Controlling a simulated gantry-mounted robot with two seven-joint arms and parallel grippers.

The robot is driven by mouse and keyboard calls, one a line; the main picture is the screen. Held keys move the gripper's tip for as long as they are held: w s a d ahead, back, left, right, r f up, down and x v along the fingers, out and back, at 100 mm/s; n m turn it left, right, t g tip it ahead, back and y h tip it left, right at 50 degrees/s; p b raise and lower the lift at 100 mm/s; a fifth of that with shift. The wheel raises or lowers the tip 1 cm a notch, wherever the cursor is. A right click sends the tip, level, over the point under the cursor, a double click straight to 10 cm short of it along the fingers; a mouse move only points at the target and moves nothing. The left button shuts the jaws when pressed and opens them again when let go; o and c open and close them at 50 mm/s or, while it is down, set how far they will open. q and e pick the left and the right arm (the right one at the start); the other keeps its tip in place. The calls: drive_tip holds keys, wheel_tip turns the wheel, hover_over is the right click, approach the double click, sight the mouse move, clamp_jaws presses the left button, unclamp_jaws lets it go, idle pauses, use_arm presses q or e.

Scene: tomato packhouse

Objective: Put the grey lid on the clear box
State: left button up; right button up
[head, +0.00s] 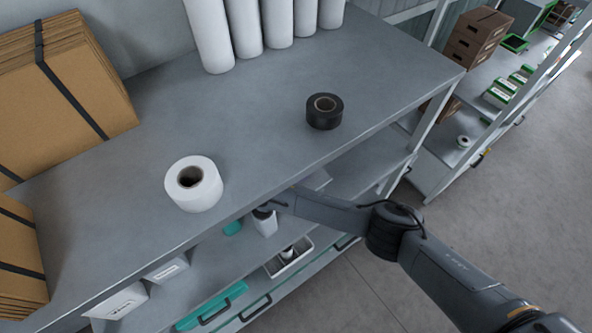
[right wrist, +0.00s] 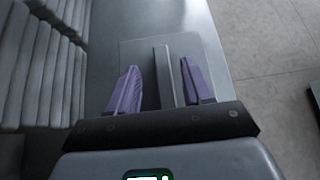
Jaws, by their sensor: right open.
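The grey lid (right wrist: 211,50) is a flat square plate with a raised bar handle (right wrist: 163,75) across its middle, seen in the right wrist view. It lies on a grey shelf near the edge. My right gripper (right wrist: 160,65) is open, with one purple finger on each side of the bar. Gaps show between the fingers and the bar. In the head view my right arm reaches under the tabletop, which hides the gripper; a pale grey flat piece (head: 318,180) beside the arm may be the lid. I cannot make out the clear box. My left gripper is not in view.
The tabletop (head: 255,120) above carries a white roll (head: 194,184), a black tape roll (head: 324,111), tall white rolls (head: 208,35) and flat cardboard (head: 60,100). The lower shelf holds a white bin (head: 272,268) and a teal case (head: 212,306). Open floor lies to the right.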

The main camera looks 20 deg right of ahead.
drive_tip(key=shift+b+v, duration=0.3)
drive_tip(key=shift+v, duration=0.8)
drive_tip(key=shift+a+r+p, duration=0.5)
drive_tip(key=shift+r+p, duration=0.1)
drive_tip(key=shift+p, duration=0.15)
drive_tip(key=shift+s+a+r+p, duration=0.2)
drive_tip(key=shift+a+p, duration=0.25)
drive_tip(key=shift+a, duration=0.2)
drive_tip(key=shift+s, duration=0.1)
